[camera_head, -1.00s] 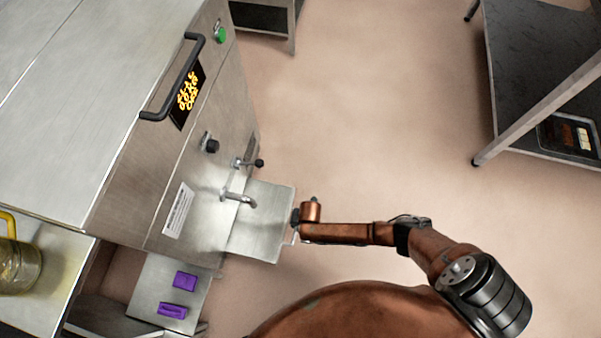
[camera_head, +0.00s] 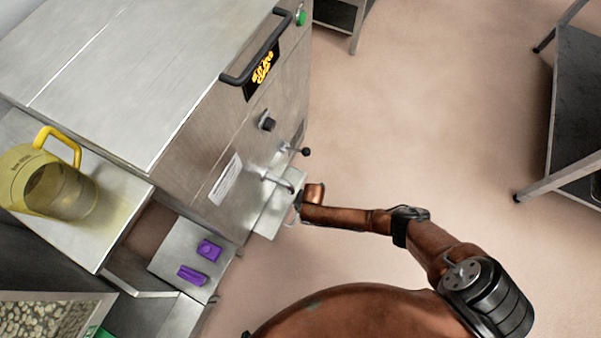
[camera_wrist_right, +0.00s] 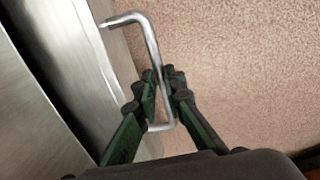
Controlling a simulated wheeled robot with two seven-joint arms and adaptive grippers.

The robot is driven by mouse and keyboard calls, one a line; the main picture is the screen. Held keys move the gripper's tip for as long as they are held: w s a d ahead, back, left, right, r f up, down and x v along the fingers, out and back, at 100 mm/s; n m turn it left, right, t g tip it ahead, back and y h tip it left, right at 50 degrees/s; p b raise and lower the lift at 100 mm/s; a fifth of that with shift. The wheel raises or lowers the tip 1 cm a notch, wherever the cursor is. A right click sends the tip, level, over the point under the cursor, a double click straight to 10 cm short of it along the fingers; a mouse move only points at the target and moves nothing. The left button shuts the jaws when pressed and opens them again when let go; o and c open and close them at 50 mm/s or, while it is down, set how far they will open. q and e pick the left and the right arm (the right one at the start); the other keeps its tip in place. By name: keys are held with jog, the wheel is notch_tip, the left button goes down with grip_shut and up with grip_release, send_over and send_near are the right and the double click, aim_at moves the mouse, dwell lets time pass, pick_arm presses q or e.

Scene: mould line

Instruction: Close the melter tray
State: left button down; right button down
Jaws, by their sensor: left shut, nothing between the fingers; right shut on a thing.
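The melter (camera_head: 215,150) is a steel cabinet at the upper left of the head view. Its flat steel melter tray (camera_head: 270,222) sticks a short way out of the front, below the tap (camera_head: 280,182). My right arm reaches in from the right to the tray's outer edge, and its fingers are mostly hidden there. In the right wrist view my right gripper (camera_wrist_right: 165,88) is shut on the tray's bent metal handle (camera_wrist_right: 152,45). Of my left gripper (camera_head: 246,333) only a small dark bit shows at the bottom edge of the head view; it is shut and empty.
A yellow-handled jug (camera_head: 45,185) stands on a steel surface at the left. Two purple pieces (camera_head: 208,250) lie on a lower plate beside the melter. A dark-topped table (camera_head: 575,120) stands at the right. The floor between is clear.

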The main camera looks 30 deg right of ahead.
jog(key=c, duration=2)
grip_release()
jog(key=r, duration=0.4)
jog(key=s+d+r, duration=0.1)
jog(key=r, duration=0.3)
jog(key=s+r, duration=0.1)
jog(key=r, duration=0.2)
jog(key=shift+d+r, duration=0.15)
jog(key=shift+r, duration=0.25)
